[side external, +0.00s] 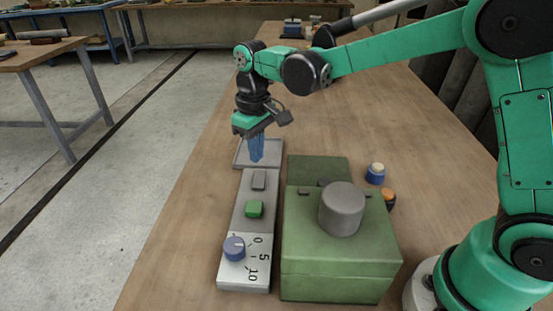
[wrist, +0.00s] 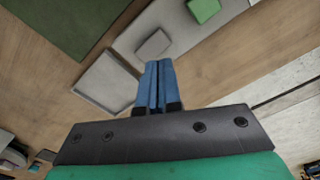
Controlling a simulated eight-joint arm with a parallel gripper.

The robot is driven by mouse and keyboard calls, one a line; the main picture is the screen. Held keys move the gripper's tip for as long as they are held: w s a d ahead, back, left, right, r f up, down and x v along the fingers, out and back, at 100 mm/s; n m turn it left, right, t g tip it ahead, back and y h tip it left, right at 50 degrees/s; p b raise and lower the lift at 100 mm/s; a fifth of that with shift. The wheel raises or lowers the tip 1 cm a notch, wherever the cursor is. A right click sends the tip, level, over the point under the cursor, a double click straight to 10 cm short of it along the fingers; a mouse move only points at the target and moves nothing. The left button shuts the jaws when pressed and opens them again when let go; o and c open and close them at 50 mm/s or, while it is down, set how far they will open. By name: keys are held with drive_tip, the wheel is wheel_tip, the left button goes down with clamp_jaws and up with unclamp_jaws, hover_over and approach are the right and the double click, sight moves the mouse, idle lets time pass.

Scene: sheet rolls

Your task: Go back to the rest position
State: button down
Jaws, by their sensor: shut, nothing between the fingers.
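My gripper (side external: 257,150) has blue fingers that are shut together with nothing between them. In the side external view it points down over the grey tray (side external: 241,155) at the far end of a grey panel strip. In the wrist view the fingers (wrist: 157,70) are side by side, and the tray (wrist: 98,92) shows just left of them. I cannot tell the exact height of the fingertips above the tray.
The strip carries a grey block (side external: 259,180), a green button (side external: 254,209) and a blue dial (side external: 234,248) on a numbered plate. A green box (side external: 340,270) with a grey cylinder (side external: 342,208) stands right of it. Blue (side external: 375,174) and orange (side external: 388,197) knobs sit beyond. The wooden table's left side is clear.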

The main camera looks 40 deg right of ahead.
drive_tip(key=shift+r, duration=0.55)
drive_tip(key=s+d+r+m+t, duration=0.1)
drive_tip(key=s+d+t, duration=0.2)
drive_tip(key=s, duration=0.3)
drive_tip(key=s+d+r+m+t, duration=0.2)
drive_tip(key=s+d+t, duration=0.1)
drive_tip(key=s, duration=0.3)
drive_tip(key=shift+r+t, duration=0.15)
drive_tip(key=shift+t, duration=0.35)
